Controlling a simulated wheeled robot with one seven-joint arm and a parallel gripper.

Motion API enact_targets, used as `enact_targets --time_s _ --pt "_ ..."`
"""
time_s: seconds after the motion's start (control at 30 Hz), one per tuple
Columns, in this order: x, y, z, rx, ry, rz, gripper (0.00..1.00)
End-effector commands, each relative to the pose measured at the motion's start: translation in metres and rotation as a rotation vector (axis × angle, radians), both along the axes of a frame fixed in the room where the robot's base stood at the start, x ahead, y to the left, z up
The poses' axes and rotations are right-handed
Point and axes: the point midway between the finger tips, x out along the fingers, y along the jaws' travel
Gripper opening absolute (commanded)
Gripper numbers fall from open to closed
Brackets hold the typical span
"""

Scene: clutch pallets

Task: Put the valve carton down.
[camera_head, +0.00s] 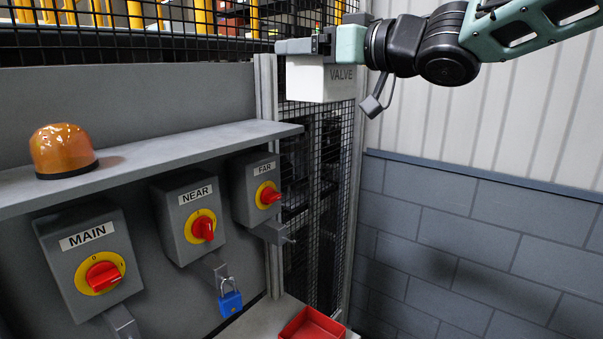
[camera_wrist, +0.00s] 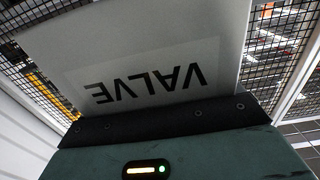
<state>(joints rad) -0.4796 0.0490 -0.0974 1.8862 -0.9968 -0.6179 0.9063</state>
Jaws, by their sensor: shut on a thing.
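The valve carton (camera_head: 318,82) is a white box with "VALVE" printed on it, at the top middle of the head view. My gripper (camera_head: 318,46) is shut on the carton and holds it up in the air in front of the mesh fence. In the wrist view the carton (camera_wrist: 150,60) fills the upper middle, its lettering upside down. It sits against the dark edge of my gripper (camera_wrist: 165,118). The fingertips are mostly hidden in the wrist view. I cannot tell whether the carton touches the fence.
A grey shelf (camera_head: 150,160) with an orange beacon (camera_head: 62,150) is at left. Below are MAIN (camera_head: 90,262), NEAR (camera_head: 192,220) and FAR (camera_head: 258,190) switch boxes. A blue padlock (camera_head: 230,300) hangs under NEAR. A red tray (camera_head: 312,324) lies on the lower ledge (camera_head: 255,318).

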Motion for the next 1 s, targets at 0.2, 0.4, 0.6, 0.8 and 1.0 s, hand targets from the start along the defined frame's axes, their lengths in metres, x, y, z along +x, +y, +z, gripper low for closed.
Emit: enact_targets --time_s 0.2,0.4,0.6,0.8,1.0 --pt "0.004 -0.026 -0.037 0.000 0.004 -0.075 0.59" --pt "0.013 -0.073 -0.106 -0.003 0.014 -0.212 0.59" --pt "0.024 -0.139 -0.200 -0.007 0.015 -0.405 0.59" --pt "0.033 -0.196 -0.279 -0.010 0.012 -0.572 0.59" --pt "0.041 -0.241 -0.342 -0.006 0.008 -0.703 0.59"
